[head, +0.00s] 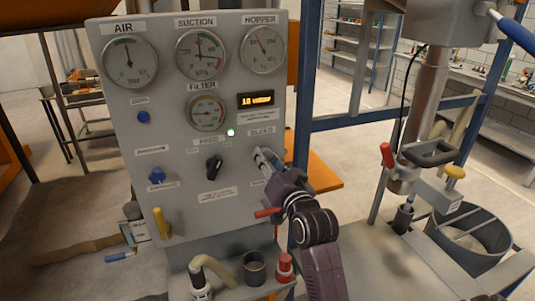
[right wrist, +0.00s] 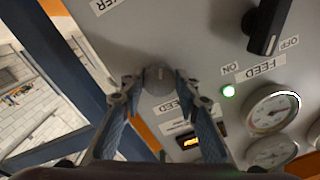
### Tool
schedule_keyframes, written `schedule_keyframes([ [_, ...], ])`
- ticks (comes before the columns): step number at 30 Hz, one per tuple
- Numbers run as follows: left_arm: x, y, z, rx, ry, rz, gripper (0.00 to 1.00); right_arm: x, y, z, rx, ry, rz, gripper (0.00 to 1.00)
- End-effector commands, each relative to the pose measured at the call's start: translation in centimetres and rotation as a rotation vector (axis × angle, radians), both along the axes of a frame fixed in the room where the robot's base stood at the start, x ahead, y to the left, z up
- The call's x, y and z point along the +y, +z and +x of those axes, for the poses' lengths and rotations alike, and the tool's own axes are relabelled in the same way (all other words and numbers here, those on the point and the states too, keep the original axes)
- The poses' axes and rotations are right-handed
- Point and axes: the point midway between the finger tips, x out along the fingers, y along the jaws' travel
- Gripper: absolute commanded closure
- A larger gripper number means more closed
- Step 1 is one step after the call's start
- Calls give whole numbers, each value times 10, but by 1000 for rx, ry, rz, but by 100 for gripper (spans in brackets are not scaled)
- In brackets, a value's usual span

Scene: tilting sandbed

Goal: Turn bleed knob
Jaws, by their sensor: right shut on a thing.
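The bleed knob (right wrist: 158,76) is a small round grey knob on the grey control panel (head: 185,135), below the BLEED label. In the right wrist view it sits between the two fingertips of my right gripper (right wrist: 157,83), which is shut on it. In the head view my right gripper (head: 264,159) reaches the panel's right side from below and hides the knob. My left gripper is not in view.
A black FEED switch (head: 214,166) stands left of the bleed knob, with a lit green lamp (head: 231,132) above it. Gauges and an orange display (head: 257,100) are higher up. A red-handled lever (head: 268,212) is close below my gripper. A blue frame post (head: 304,90) stands right.

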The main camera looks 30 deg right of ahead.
Motion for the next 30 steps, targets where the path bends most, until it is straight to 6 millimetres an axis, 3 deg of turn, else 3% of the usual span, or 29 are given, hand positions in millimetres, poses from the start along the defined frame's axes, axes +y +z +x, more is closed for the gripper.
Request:
schedule_keyframes([
  [9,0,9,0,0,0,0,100,1,-3,0,-20,1,121,95],
  [25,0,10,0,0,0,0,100,0,-4,0,-25,0,141,95],
  [26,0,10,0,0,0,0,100,0,-4,0,-25,0,141,69],
  [30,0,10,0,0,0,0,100,0,-3,0,-27,0,140,54],
])
